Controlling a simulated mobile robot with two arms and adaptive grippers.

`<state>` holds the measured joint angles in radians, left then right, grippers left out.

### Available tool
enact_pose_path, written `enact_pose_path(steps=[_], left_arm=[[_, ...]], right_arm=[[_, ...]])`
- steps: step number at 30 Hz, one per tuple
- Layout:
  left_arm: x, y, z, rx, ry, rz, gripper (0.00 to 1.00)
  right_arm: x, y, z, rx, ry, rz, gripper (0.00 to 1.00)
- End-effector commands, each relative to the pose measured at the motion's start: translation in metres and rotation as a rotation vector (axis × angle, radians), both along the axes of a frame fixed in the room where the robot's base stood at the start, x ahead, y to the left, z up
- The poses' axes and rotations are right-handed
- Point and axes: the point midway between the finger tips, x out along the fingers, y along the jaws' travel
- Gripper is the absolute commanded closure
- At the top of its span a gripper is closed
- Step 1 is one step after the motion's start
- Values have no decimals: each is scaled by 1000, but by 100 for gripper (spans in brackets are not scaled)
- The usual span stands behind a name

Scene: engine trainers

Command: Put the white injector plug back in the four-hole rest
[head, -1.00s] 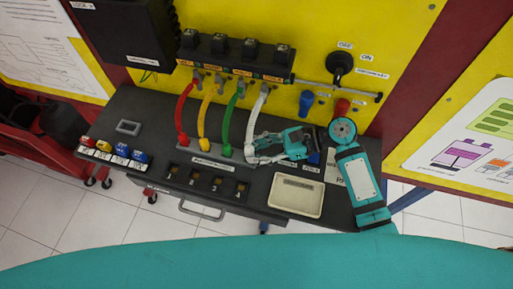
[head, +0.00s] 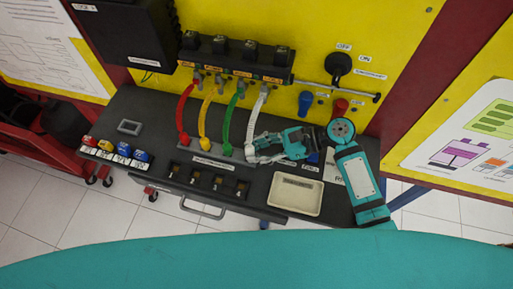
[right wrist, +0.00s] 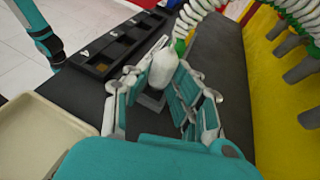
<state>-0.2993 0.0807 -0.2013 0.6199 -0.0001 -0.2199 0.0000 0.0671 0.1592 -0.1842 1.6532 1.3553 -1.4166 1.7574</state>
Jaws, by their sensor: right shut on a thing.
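The white injector plug (right wrist: 163,68) is between the fingers of my right gripper (right wrist: 165,88), which is shut on it. In the head view my right gripper (head: 254,148) reaches in from the right at the lower end of the white hose (head: 257,115). There the fingers largely hide the plug. The low grey rest (head: 213,161) holds the red, yellow and green plugs in a row. The white plug is at its right end, and a grey block (right wrist: 151,101) shows just below it in the wrist view. I cannot tell whether the plug is seated. My left gripper is out of view.
A black block with several square openings (head: 205,183) lies in front of the rest. A cream tray (head: 296,195) is at the front right. Blue (head: 305,103) and red (head: 340,108) handles are at the back. Small coloured-top pieces (head: 122,151) stand at the left.

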Motion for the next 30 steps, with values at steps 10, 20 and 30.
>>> enact_pose_path(steps=[10,20,30], left_arm=[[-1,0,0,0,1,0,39],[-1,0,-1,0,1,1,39],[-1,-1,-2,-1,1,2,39]], right_arm=[[0,0,0,0,0,0,100],[0,0,-4,0,1,0,100],[0,0,-8,-2,2,-1,65]])
